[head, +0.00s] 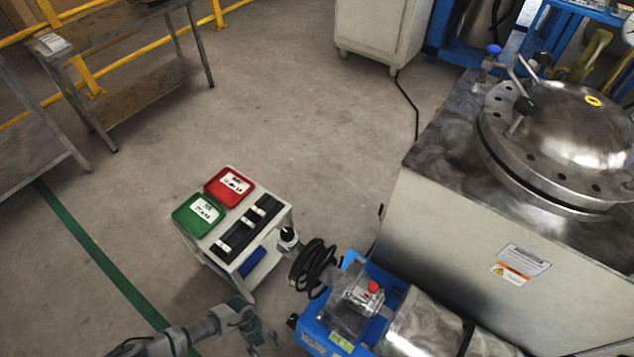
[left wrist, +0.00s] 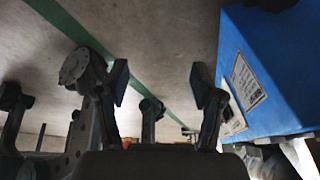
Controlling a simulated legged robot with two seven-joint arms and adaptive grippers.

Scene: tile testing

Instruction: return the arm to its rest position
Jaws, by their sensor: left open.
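My left arm comes in at the bottom of the head view, and its gripper (head: 260,338) is low, in front of the small cart and left of the blue machine base. In the left wrist view the left gripper (left wrist: 160,85) has its fingers spread apart, with nothing between them but the floor and a green floor line behind. My right gripper is in neither view.
A small cart (head: 235,262) carries a red tray (head: 229,187), a green tray (head: 198,214) and a black holder (head: 240,230). A blue machine base (head: 312,333) stands close on the right; its blue side (left wrist: 270,60) shows beside the fingers.

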